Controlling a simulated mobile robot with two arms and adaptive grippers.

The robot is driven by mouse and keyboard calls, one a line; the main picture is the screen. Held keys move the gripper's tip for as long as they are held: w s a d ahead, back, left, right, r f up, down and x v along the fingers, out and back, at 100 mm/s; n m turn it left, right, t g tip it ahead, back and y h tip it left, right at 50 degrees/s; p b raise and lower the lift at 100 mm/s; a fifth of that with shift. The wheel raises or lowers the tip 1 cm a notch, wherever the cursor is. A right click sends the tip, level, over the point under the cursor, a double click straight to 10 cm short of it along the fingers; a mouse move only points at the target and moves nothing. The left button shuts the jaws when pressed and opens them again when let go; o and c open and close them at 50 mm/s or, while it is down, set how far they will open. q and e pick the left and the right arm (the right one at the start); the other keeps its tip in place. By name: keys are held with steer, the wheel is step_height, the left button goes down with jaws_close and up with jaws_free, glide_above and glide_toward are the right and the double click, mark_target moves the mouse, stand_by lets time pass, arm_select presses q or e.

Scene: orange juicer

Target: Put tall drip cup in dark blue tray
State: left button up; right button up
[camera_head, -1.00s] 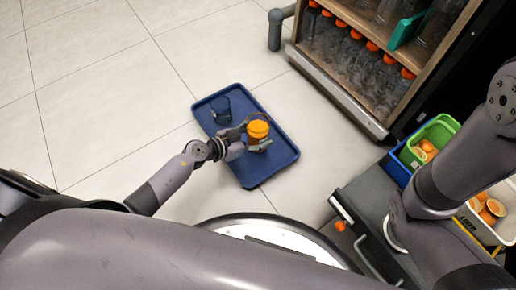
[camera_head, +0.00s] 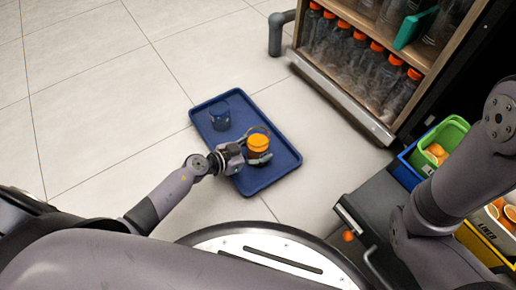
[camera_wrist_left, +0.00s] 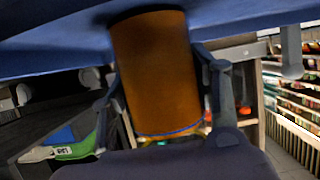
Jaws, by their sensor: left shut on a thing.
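The dark blue tray (camera_head: 278,178) lies flat on the floor in the middle of the head view. My left gripper (camera_head: 258,153) is shut around an orange cup, which I take for the tall drip cup (camera_head: 258,142), over the tray's right part. In the left wrist view the cup (camera_wrist_left: 157,75) stands between the fingers of my left gripper (camera_wrist_left: 165,105). Its end meets the tray's blue surface (camera_wrist_left: 60,50) in the picture; I cannot tell whether they touch. My right gripper is out of view.
A dark blue cup (camera_head: 219,117) stands at the tray's far left. A shelf cabinet (camera_head: 350,105) with orange-capped bottles is at the upper right. A green crate (camera_head: 455,128) and a yellow-and-white crate (camera_head: 489,236) with oranges are at the right. Floor left of the tray is clear.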

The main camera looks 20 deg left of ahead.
arm_select(q)
steer(key=o, duration=1.5)
steer(key=shift+o, duration=0.2)
